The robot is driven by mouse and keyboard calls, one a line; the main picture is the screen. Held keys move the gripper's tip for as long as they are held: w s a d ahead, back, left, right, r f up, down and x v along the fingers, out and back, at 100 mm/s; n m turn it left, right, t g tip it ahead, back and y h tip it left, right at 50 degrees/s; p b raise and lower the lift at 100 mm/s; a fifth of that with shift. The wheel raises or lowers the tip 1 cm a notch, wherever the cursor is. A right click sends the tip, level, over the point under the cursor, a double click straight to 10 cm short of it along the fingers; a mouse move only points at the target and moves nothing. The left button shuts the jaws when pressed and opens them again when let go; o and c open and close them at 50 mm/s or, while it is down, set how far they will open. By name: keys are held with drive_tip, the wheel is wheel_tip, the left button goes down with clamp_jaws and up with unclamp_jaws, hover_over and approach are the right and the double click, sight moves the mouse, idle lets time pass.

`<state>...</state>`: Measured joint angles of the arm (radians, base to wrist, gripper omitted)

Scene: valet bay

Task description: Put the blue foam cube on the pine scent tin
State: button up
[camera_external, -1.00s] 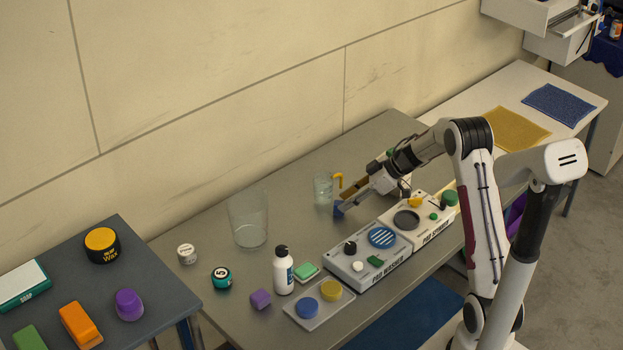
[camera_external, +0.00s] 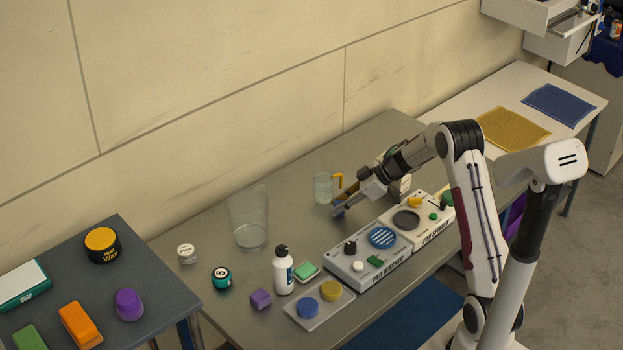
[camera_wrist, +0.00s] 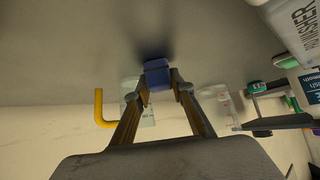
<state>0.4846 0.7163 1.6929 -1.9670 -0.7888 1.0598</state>
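The blue foam cube (camera_wrist: 157,73) sits between my two fingertips in the wrist view, touching them on both sides. My gripper (camera_wrist: 158,88) looks shut on it; in the external view the gripper (camera_external: 340,209) is low over the grey table, behind the white machines, and the cube is hardly visible there. A small round teal and dark tin (camera_external: 221,277) stands at the table's left part. A small white tin (camera_external: 187,253) stands behind it to the left. I cannot read a pine label on either.
A glass mug with a yellow handle (camera_external: 322,187) stands close beside my gripper. A tall clear tumbler (camera_external: 248,221), a white bottle (camera_external: 283,271), a purple cube (camera_external: 260,299) and the pod washer (camera_external: 367,264) also stand here. The table between mug and tumbler is clear.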

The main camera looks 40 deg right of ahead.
drive_tip(key=shift+r, duration=0.15)
drive_tip(key=shift+c, duration=0.4)
drive_tip(key=shift+r, duration=4.85)
